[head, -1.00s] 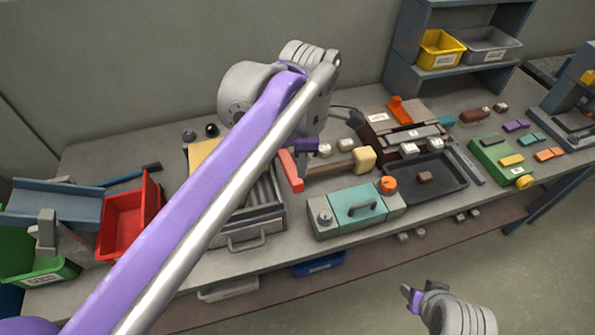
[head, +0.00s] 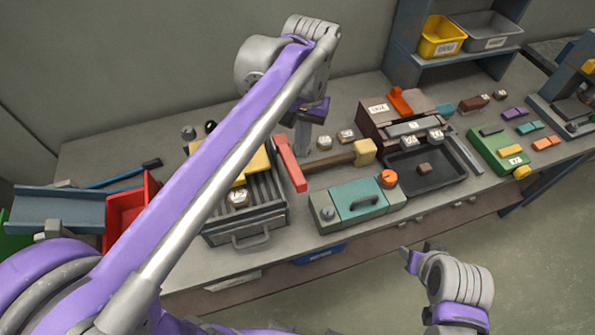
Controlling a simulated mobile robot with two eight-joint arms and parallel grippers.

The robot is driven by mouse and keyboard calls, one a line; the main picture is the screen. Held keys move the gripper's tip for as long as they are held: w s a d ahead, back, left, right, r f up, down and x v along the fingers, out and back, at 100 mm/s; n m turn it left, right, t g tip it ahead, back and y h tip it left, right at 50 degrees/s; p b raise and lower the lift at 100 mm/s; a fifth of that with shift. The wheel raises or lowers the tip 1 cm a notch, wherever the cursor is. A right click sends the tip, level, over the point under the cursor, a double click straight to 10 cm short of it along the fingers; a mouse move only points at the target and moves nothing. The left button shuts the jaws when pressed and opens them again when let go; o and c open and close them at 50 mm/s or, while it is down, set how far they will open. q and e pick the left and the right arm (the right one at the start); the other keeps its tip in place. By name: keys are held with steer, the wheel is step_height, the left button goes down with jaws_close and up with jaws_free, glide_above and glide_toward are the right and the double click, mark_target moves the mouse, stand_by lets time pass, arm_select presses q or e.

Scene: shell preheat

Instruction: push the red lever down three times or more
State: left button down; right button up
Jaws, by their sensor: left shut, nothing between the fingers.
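The red lever (head: 290,163) is a long red bar in the middle of the bench, between the grey slatted unit and a wooden-handled mallet. My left gripper (head: 314,109) is shut and empty. It is above and beyond the lever's far end, and looks apart from it. A grey upright piece (head: 302,139) shows just below the gripper; I cannot tell whether it belongs to the lever. My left forearm crosses the view and hides part of the slatted unit. My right gripper (head: 410,261) is off the bench's front edge, far from the lever; its opening is unclear.
The slatted unit (head: 265,217) stands left of the lever. The mallet (head: 364,152) lies to the right. A teal box (head: 350,215) with an orange knob is in front. A dark tray (head: 450,178) and brown box (head: 375,119) stand farther right.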

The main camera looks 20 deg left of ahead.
mark_target(300, 177)
arm_select(q)
steer(key=shift+m, duration=0.4)
arm_select(e)
steer(key=shift+r, duration=0.1)
arm_select(q)
steer(key=shift+f, duration=0.15)
steer(key=f+b, duration=0.1)
steer(key=f, duration=0.1)
steer(key=f+b, duration=0.1)
steer(key=f, duration=0.1)
steer(key=s+f+b, duration=0.1)
steer(key=f, duration=0.1)
steer(key=shift+f+b, duration=0.3)
steer(key=shift+b, duration=0.05)
steer(key=shift+w, duration=0.1)
arm_select(e)
steer(key=shift+g, duration=0.3)
steer(key=f, duration=0.1)
steer(key=s+f, duration=0.1)
steer(key=f, duration=0.1)
steer(key=s+f, duration=0.1)
steer(key=f, duration=0.1)
steer(key=shift+s+f, duration=0.2)
arm_select(q)
steer(key=shift+w, duration=0.1)
arm_select(e)
steer(key=shift+w, duration=0.1)
